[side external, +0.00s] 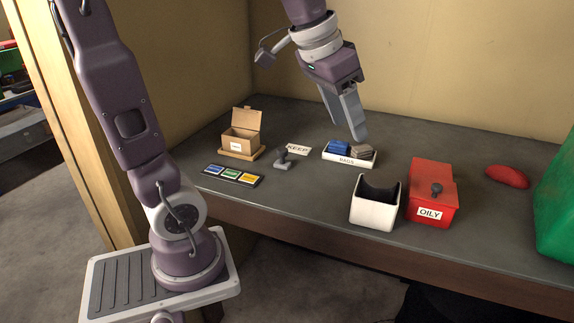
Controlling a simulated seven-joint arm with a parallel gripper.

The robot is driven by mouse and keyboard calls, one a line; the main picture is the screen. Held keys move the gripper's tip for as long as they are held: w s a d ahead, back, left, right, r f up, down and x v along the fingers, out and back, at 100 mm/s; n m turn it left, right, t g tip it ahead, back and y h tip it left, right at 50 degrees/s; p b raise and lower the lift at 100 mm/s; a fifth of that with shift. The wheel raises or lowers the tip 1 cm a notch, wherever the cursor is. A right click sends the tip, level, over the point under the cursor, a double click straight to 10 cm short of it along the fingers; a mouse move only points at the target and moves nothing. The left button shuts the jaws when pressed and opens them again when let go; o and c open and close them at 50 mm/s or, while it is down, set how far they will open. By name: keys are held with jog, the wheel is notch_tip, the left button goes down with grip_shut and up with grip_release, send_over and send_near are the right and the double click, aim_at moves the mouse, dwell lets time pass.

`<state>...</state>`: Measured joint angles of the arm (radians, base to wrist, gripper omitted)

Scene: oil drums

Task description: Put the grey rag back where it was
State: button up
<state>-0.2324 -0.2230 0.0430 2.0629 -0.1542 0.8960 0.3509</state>
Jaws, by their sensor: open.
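The grey rag (362,152) lies folded in the right part of a low white tray labelled RAGS (347,161). A folded blue rag (338,147) lies beside it in the left part of the same tray. My gripper (357,137) points down just above the grey rag, with its fingers open. From this side the fingers overlap each other, and I cannot tell whether they touch the rag. The gripper holds nothing that I can see.
In front stand an open white bin (375,213) and a red box labelled OILY (432,190). A red cloth-like item (507,176) and a green object (556,210) are at right. A cardboard box (241,138), KEEP sign (299,150) and colour-card strip (232,176) are left.

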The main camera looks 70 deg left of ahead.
jog(key=s+d+f, duration=0.2)
jog(key=s, duration=0.5)
jog(key=s+d+f, duration=0.3)
jog(key=s, duration=0.5)
jog(key=shift+s+d+t, duration=0.15)
jog(key=shift+d+t, duration=0.05)
jog(key=shift+t, duration=0.1)
